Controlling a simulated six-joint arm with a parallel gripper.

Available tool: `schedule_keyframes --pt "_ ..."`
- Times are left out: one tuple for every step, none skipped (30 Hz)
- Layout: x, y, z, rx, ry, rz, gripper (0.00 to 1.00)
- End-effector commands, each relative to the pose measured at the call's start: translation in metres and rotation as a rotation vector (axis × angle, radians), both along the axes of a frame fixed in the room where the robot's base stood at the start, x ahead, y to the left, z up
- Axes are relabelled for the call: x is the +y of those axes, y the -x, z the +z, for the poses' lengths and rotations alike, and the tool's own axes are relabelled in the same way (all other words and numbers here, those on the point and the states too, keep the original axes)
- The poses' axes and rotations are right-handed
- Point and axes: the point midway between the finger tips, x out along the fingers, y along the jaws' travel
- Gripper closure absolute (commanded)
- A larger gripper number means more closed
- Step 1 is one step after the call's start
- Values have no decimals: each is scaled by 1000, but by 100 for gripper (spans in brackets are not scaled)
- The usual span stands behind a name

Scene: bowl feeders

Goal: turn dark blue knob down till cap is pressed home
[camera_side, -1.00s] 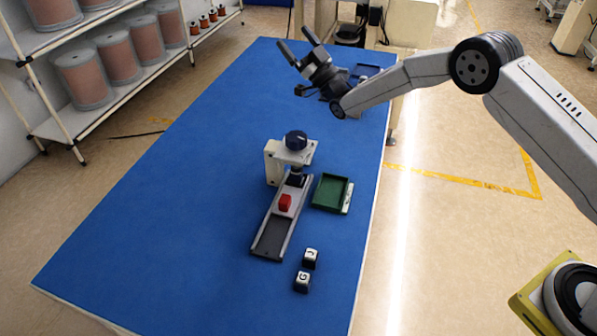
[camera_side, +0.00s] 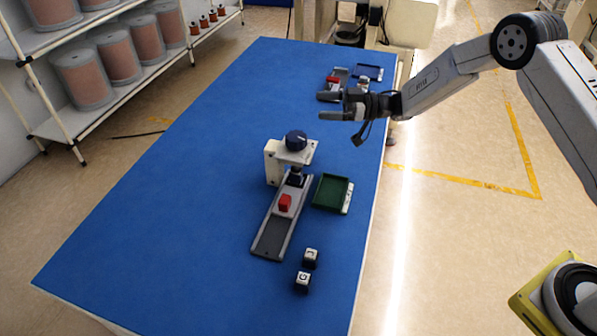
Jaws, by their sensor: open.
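The dark blue knob (camera_side: 296,140) sits on top of a cream press frame (camera_side: 273,162) in the middle of the blue table. Below the knob, a dark press head (camera_side: 296,179) stands over a grey channel (camera_side: 272,230). A red block (camera_side: 285,202) sits in the channel, in front of the press head. I cannot make out which part is the cap. My gripper (camera_side: 328,105) is open and empty, beyond the knob and to its right. Its fingers point left in the picture, apart from the knob.
A green tray (camera_side: 333,208) lies right of the channel. Two lettered black cubes, G (camera_side: 303,281) and J (camera_side: 310,258), stand near the front. A blue tray (camera_side: 369,71) and a red part (camera_side: 334,79) lie at the far end. The table's left side is clear.

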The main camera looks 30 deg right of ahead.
Motion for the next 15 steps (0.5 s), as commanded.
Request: schedule_keyframes --pt "-3 4 -4 21 11 14 0" --pt "-4 7 -6 33 18 24 0" --pt "-5 10 -10 49 26 35 0" --pt "-4 10 -17 48 23 34 0" --pt "-4 9 -21 48 22 33 0" --pt "-3 9 -27 46 22 33 0" --pt "-3 9 -32 45 22 33 0" --pt "-3 9 -37 45 21 32 0" --pt "-3 9 -43 45 21 32 0" --pt "-3 9 -49 45 21 32 0" --pt "-3 9 -53 44 21 32 0" --pt "-3 9 -59 44 21 32 0" --pt "-3 9 -63 43 21 32 0" --pt "-3 9 -67 42 21 32 0" --pt "-3 9 -74 44 21 32 0"
